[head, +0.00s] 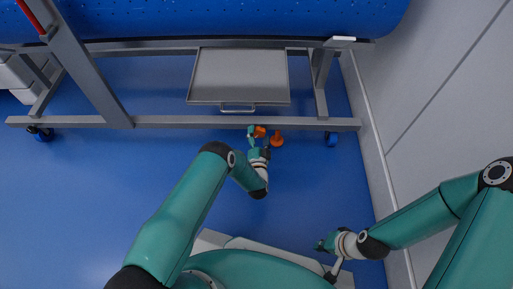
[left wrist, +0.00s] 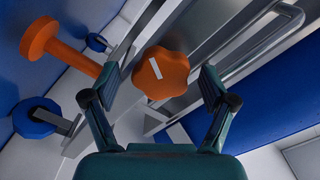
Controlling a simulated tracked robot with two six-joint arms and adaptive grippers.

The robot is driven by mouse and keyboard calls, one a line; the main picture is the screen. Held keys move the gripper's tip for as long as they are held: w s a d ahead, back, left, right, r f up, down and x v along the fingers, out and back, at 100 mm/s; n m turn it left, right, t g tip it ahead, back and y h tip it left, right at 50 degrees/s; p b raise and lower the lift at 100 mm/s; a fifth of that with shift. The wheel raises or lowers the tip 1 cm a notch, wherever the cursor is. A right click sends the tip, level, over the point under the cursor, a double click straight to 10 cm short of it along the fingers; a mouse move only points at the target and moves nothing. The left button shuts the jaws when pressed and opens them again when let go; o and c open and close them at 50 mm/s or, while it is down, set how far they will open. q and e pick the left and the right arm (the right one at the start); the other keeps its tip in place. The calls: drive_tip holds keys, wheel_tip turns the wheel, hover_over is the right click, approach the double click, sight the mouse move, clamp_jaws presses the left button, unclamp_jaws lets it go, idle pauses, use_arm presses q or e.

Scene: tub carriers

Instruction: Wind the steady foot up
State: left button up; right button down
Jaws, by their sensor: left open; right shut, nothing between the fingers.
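An orange lobed knob (left wrist: 162,72) with a white stripe on its face shows in the left wrist view, between the fingers of my left gripper (left wrist: 160,88). The gripper is open, with a finger on each side and gaps to the knob. In the head view the knob (head: 260,131) is at the carrier's front rail, by my left gripper (head: 258,141). The orange steady foot (left wrist: 40,36), a disc on a stem, is beside it, and also shows in the head view (head: 277,139). I cannot tell whether it touches the floor. My right gripper (head: 322,245) is shut and empty, far from the knob.
The carrier's grey front rail (head: 180,122) runs above the knob. A grey tray (head: 240,75) with a handle sits behind it. Blue castors (head: 331,139) stand under the frame. A blue tub (head: 220,18) lies on top. A pale wall (head: 440,90) bounds the right; the blue floor in front is clear.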

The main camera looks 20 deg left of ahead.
use_arm(q)
drive_tip(key=v, duration=1.1)
drive_tip(key=shift+s, duration=0.2)
